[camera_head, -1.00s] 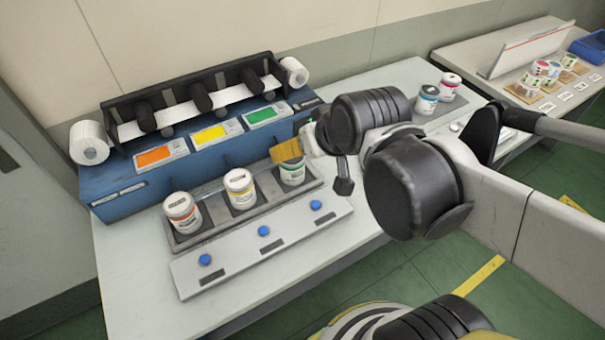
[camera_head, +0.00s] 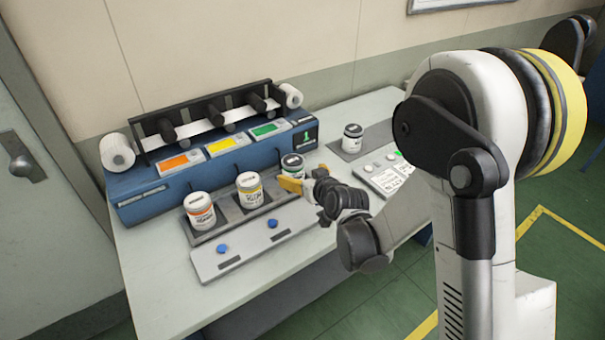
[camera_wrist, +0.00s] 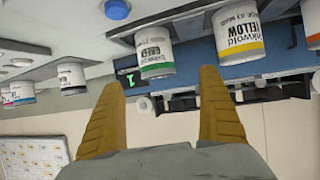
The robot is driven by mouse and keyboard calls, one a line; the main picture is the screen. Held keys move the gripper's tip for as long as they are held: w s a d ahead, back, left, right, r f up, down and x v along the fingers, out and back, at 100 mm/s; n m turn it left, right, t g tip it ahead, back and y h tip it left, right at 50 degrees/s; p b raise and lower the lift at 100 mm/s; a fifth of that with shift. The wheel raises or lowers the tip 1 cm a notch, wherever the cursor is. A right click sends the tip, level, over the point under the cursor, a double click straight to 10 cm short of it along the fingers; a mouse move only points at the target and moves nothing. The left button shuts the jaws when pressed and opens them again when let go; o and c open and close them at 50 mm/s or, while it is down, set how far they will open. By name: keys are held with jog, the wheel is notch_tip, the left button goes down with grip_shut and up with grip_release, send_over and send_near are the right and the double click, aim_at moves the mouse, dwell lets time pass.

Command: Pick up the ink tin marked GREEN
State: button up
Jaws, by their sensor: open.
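The tin marked GREEN (camera_head: 292,166) is white with a green band and a dark lid. It stands upright in the tray at the right end of the row. The wrist view is upside down and shows this tin (camera_wrist: 153,52) just ahead of the gap between my fingertips, its word GREEN readable. My gripper (camera_head: 290,184) has yellow-orange fingers and is at the tin's front side, low near the tray. In the wrist view my gripper (camera_wrist: 160,77) is open with nothing between its fingers. Whether a finger touches the tin cannot be told.
The YELLOW tin (camera_head: 249,189) stands close to the left of the green one, and an orange-banded tin (camera_head: 199,211) is further left. The blue rewinder (camera_head: 160,203) is behind the row. A button panel (camera_head: 235,258) lies in front. A dark-banded tin (camera_head: 352,138) stands at right.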

aim_at(296, 170)
jog(key=b+x, duration=0.1)
jog(key=x, duration=0.3)
jog(key=shift+w+a+f, duration=0.1)
jog(key=shift+w+f, duration=0.15)
jog(key=shift+w, duration=0.05)
jog(key=b+x, duration=0.2)
jog(key=x, duration=0.1)
jog(key=b+x, duration=0.1)
jog(key=x, duration=0.1)
jog(key=shift+w+r, duration=0.1)
jog(key=shift+w, duration=0.3)
jog(key=shift+r, duration=0.1)
jog(key=c, duration=1.5)
